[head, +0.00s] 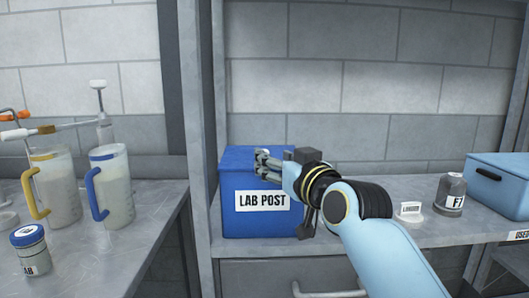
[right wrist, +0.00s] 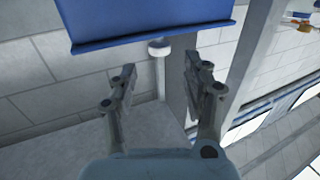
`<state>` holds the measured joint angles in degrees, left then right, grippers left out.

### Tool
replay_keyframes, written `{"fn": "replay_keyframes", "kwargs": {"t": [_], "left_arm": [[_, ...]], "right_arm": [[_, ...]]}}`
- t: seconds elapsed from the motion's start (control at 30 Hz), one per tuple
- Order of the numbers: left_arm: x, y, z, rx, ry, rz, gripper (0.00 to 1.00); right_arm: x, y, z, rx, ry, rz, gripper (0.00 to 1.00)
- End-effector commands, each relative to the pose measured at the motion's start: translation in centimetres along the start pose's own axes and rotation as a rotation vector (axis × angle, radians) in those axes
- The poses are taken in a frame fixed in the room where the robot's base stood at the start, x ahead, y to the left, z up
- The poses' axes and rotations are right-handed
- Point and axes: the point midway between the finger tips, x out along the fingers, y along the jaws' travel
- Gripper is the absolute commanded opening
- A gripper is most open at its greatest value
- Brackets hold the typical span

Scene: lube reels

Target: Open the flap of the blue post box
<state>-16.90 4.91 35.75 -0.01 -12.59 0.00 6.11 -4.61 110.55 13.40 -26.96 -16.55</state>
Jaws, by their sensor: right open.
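The blue post box (head: 240,222) stands on the grey bench in the middle of the head view, with a white LAB POST label on its front. My right gripper (head: 262,161) is at the upper front of the box, covering part of its top and right side. A blue panel with a lipped edge (right wrist: 150,38) lies just beyond the fingertips. I cannot tell whether it is the flap or whether the gripper touches it. My left gripper is not in view.
Two jugs (head: 110,190) (head: 57,195) and a blue-lidded jar (head: 31,250) stand on the left bench. Right of the box are a small white item (head: 409,213), a grey bottle (head: 450,195) and a light blue case (head: 505,180). A grey post (head: 200,120) rises left of the box.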

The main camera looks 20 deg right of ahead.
Motion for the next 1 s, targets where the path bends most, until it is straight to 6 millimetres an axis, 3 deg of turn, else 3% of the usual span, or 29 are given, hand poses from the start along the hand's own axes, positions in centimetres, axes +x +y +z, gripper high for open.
{"fn": "replay_keyframes", "kwargs": {"t": [0.1,0.3,0.5,0.73,1.0], "left_arm": [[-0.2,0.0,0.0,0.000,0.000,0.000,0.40],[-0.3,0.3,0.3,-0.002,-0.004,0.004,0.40],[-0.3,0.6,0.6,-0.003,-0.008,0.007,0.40],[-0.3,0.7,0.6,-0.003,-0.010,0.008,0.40],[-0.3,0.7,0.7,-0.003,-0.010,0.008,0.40]], "right_arm": [[2.6,0.0,-0.1,-0.001,0.001,0.000,0.49],[5.7,0.0,0.0,-0.001,-0.001,0.000,0.49],[7.0,0.0,0.1,-0.001,-0.001,0.001,0.49],[7.0,0.0,0.1,-0.001,-0.001,0.001,0.49],[7.0,0.0,0.1,0.000,-0.001,0.001,0.15]]}}
